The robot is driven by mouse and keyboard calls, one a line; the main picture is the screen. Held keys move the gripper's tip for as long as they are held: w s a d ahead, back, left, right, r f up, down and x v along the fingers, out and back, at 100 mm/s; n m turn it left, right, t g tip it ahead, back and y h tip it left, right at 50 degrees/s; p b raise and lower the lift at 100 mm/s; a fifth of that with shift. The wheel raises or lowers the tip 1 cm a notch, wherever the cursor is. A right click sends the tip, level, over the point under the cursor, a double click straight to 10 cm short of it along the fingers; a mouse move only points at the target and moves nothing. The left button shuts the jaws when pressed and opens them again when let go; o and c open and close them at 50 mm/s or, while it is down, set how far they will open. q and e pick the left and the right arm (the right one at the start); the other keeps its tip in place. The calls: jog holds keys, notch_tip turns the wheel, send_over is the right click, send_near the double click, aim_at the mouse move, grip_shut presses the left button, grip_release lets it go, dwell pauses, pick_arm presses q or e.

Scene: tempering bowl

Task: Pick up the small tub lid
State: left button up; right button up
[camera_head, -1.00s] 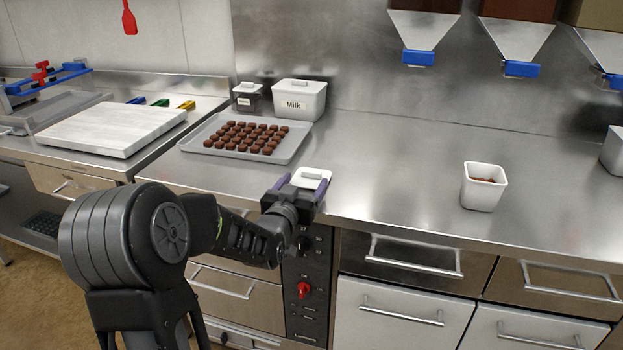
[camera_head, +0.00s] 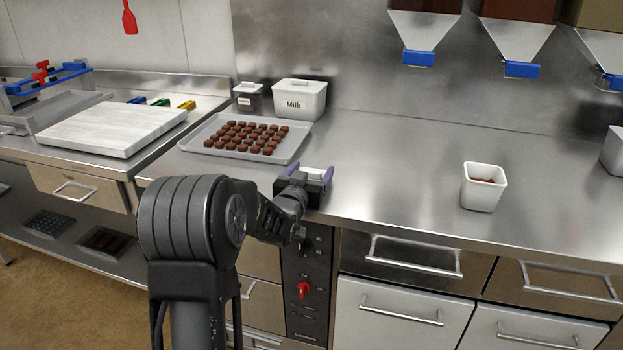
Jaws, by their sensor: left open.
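The small white tub lid (camera_head: 313,169) lies on the steel counter near its front edge, just in front of the tray of chocolates. My left gripper (camera_head: 311,171) is open at the lid, with its purple-lined fingers to the left and right of it. The gripper body hides most of the lid, so I cannot tell if the fingers touch it. A small white open tub (camera_head: 483,187) with brown pieces inside stands on the counter to the right. My right gripper is not in view.
A grey tray (camera_head: 196,143) of chocolates lies behind the gripper. The Milk tub (camera_head: 300,99) and a small dark lidded tub (camera_head: 248,97) stand behind it. A marble slab (camera_head: 112,129) is at left. Dispensers with blue outlets (camera_head: 418,58) hang above right. The middle counter is clear.

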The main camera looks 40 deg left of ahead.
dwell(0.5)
pick_arm(q)
jog(key=c, duration=1.4)
notch_tip(320, 180, up, 10)
jog(key=shift+p, duration=0.4)
